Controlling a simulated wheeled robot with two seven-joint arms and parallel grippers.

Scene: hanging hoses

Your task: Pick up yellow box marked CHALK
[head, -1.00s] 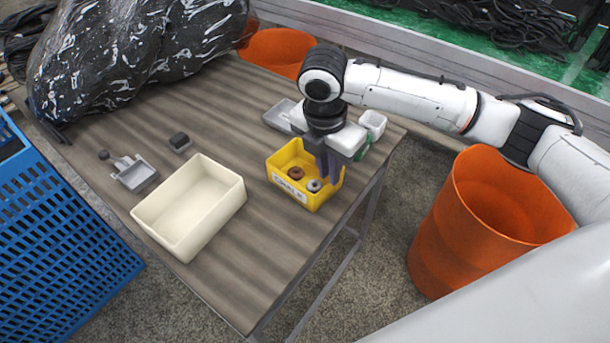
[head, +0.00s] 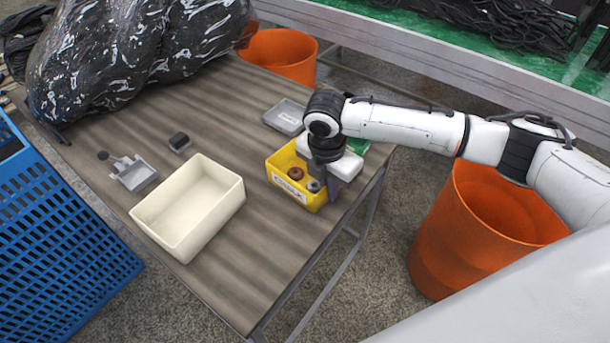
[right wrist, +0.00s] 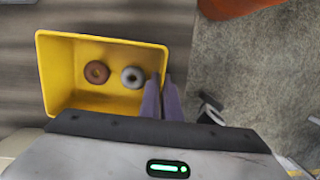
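The yellow box (head: 309,201) stands on the table near its right edge, with a white label on its front whose lettering is too small to read surely. It holds a brown ring (head: 296,173) and a grey ring (head: 313,186). My right gripper (right wrist: 162,100) points down at the box's right wall, one finger inside and one outside. The gap between the fingers is about the wall's thickness, so it looks shut on that wall. In the right wrist view the box (right wrist: 60,85) is seen from above. My left gripper is not in view.
A cream bin (head: 190,207) stands left of the box. A grey tray (head: 285,117) lies behind it. A small grey scoop-like piece (head: 133,172) and a dark block (head: 180,142) lie at left. An orange barrel (head: 480,225) stands right of the table. The table's front is clear.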

